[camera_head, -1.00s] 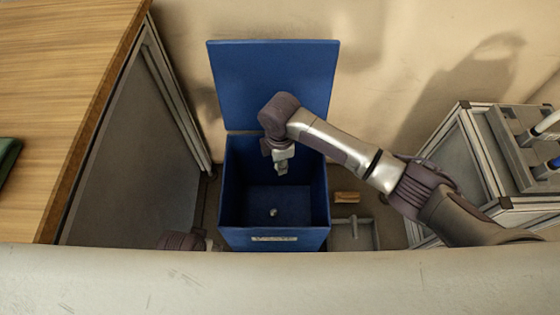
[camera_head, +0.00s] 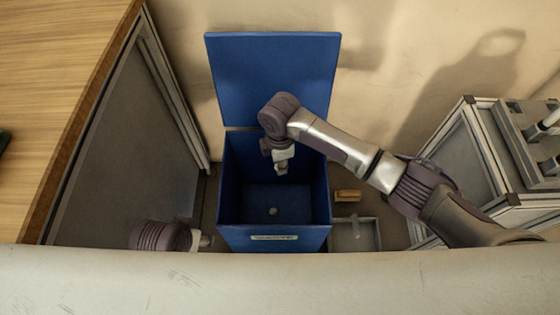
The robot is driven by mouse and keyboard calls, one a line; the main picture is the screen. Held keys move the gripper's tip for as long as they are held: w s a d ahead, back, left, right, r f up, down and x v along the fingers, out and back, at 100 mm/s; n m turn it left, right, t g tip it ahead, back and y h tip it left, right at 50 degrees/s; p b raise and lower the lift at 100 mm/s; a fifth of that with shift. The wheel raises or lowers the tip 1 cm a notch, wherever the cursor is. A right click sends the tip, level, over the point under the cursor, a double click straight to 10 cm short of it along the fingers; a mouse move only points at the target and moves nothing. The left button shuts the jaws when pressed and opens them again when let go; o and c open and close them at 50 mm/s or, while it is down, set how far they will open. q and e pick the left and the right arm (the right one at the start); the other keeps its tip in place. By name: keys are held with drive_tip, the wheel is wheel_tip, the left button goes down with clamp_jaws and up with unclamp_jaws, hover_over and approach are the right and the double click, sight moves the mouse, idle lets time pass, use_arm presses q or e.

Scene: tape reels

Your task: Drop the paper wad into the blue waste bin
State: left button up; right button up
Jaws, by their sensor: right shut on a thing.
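The blue waste bin (camera_head: 227,190) stands open below me, its lid (camera_head: 272,75) raised against the wall. My right gripper (camera_head: 281,169) hangs over the bin's opening, pointing down. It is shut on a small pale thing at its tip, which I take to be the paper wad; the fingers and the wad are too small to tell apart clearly.
A wooden table (camera_head: 60,80) with a grey side panel is on the left. A grey tray (camera_head: 355,235) and a small tan block (camera_head: 347,196) lie right of the bin. A metal-framed stand (camera_head: 470,150) is at the right. The wall is close behind the bin.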

drive_tip(key=o, duration=0.8)
drive_tip(key=shift+c, duration=0.2)
wheel_tip(320, 180, up, 12)
